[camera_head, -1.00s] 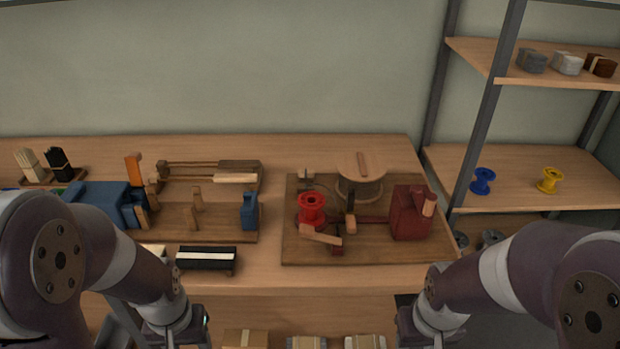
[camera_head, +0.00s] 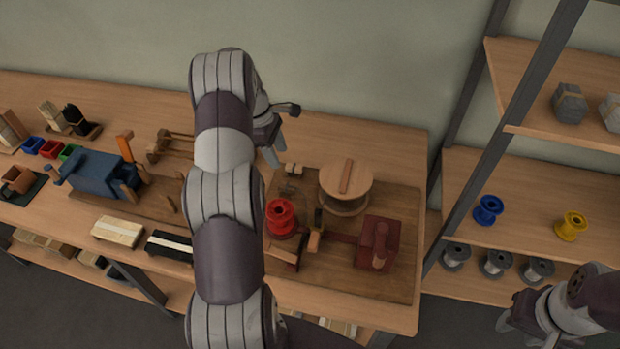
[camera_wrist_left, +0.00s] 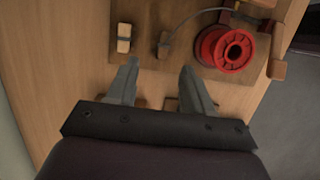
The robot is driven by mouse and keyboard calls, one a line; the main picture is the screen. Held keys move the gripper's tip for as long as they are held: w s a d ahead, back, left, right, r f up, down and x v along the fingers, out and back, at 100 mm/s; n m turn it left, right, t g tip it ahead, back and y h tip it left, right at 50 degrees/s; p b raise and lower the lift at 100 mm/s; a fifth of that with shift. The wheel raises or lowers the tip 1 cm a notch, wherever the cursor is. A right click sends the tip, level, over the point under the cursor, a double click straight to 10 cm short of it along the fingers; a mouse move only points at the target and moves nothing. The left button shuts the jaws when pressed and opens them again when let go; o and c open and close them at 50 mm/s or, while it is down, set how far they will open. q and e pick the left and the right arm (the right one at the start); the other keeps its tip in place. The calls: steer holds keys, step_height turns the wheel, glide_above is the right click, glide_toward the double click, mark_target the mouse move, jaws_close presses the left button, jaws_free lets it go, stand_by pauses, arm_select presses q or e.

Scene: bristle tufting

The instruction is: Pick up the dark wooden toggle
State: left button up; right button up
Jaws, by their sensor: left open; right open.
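A small dark toggle (camera_wrist_left: 163,45), apparently the dark wooden one, lies on the right-hand wooden board beside a lighter toggle (camera_wrist_left: 124,38) with a dark band. In the head view the lighter toggle (camera_head: 294,169) shows near the board's back left corner; the dark one is hard to make out there. My left gripper (camera_wrist_left: 158,72) is open and empty, its fingertips pointing at the board edge, with the dark toggle just beyond the gap between them. In the head view my left gripper (camera_head: 274,148) is behind the toggles. My right gripper (camera_head: 520,322) is open at the lower right, far from them.
A red spool (camera_head: 281,217) stands close to the toggles, with a dark cord (camera_wrist_left: 198,14) by it. A round wooden wheel (camera_head: 345,180) and a dark red block (camera_head: 378,243) share the board (camera_head: 405,205). A blue machine (camera_head: 98,172) stands left. Shelves (camera_head: 470,200) are at right.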

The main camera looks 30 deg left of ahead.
mark_target(287, 186)
arm_select(q)
steer(key=x, duration=0.2)
steer(key=p+x, duration=0.1)
steer(key=x, duration=0.2)
steer(key=p+x, duration=0.1)
steer(key=x, duration=0.1)
steer(key=shift+s+d+f, duration=0.15)
steer(key=shift+s, duration=0.15)
steer(key=f, duration=0.2)
steer(key=f+p, duration=0.1)
steer(key=f, duration=0.1)
steer(key=shift+s, duration=0.25)
steer(key=shift+w+d+f, duration=0.15)
steer(key=shift+w+d, duration=0.05)
steer(key=shift+c, duration=0.9)
steer(key=c, duration=0.6)
jaws_close()
arm_select(e)
steer(key=r, duration=0.3)
steer(key=shift+s+a, duration=0.2)
steer(key=shift+s, duration=0.1)
